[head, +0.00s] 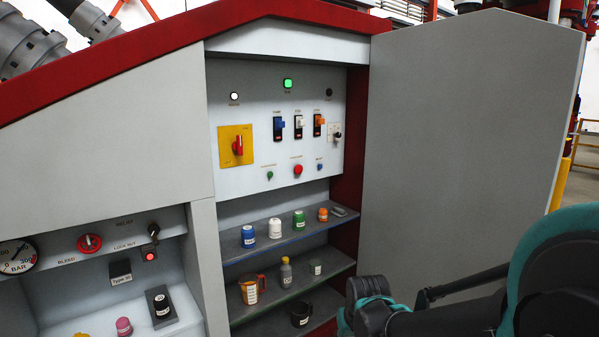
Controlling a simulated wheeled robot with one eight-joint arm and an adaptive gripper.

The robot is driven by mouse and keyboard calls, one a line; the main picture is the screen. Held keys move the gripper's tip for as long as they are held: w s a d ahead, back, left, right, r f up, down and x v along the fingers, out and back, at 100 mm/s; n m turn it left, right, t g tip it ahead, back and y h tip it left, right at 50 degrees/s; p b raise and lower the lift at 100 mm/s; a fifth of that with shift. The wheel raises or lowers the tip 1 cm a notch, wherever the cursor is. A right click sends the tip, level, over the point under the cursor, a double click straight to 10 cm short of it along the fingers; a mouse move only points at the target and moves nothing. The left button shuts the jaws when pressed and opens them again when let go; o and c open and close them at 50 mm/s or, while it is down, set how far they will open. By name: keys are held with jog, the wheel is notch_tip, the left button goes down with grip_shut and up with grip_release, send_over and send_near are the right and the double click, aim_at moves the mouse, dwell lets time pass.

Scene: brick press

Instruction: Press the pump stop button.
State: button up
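A red round push button (298,170) sits low on the white control panel inside the open cabinet. A green button (270,176) is to its left and a blue one (320,167) to its right. The small labels above them are too small to read, so I cannot confirm which is pump stop. My gripper (368,293) seems to be the dark jointed part at the bottom, right of the shelves, well below and right of the buttons and apart from them. Its fingers cannot be made out clearly.
The panel also has a lit green lamp (288,84), a red rotary switch (238,146) on a yellow plate and several toggles. Shelves (300,235) below hold jars and mugs. The open grey door (465,130) stands at right. A gauge (16,257) is at left.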

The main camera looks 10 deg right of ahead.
grip_shut()
dwell(1.2)
